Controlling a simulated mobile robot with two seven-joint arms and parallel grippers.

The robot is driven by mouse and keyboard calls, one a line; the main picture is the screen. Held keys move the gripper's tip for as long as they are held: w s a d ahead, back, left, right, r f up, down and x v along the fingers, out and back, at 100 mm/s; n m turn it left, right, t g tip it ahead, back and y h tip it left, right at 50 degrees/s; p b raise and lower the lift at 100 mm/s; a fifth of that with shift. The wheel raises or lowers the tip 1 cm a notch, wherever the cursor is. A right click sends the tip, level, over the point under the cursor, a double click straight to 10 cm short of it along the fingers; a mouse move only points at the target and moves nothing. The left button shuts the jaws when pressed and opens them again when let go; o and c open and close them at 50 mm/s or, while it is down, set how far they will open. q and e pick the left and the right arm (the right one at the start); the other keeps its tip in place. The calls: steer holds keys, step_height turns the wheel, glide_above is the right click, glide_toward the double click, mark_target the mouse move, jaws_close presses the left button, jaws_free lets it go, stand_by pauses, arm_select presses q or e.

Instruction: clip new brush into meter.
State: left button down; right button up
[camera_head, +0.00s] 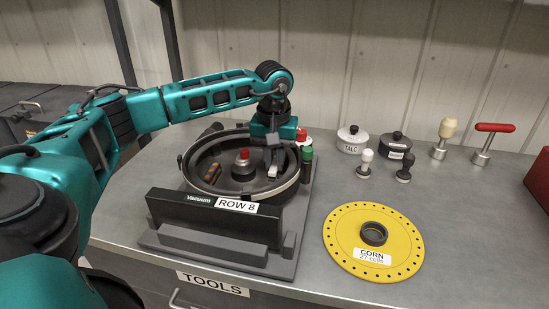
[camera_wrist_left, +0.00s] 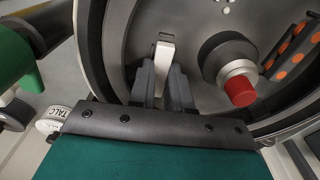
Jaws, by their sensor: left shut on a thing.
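The seed meter is a round dark grey housing (camera_head: 222,138) with an open bowl, behind a dark front block labelled "Vacuum" and "ROW 8". A hub with a red tip (camera_head: 243,153) stands inside the bowl; it also shows in the left wrist view (camera_wrist_left: 239,90). My left gripper (camera_head: 272,168) points down inside the right part of the bowl. In the left wrist view its fingers (camera_wrist_left: 164,90) are shut on a small whitish piece (camera_wrist_left: 163,56), which looks like the brush. I cannot tell whether the piece is seated in the meter. My right gripper is out of view.
A yellow disc labelled "CORN" (camera_head: 344,225) lies at right. A white talc pot (camera_head: 352,140), a dark pot (camera_head: 395,145) and several handled tools are at the back right.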

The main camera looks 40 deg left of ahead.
mark_target(275, 165)
arm_select(q)
steer(key=c, duration=1)
jaws_free()
steer(key=shift+c, duration=0.4)
steer(key=shift+r, duration=0.1)
step_height(275, 165, up, 5)
steer(key=p, duration=0.4)
steer(key=shift+r, duration=2.2)
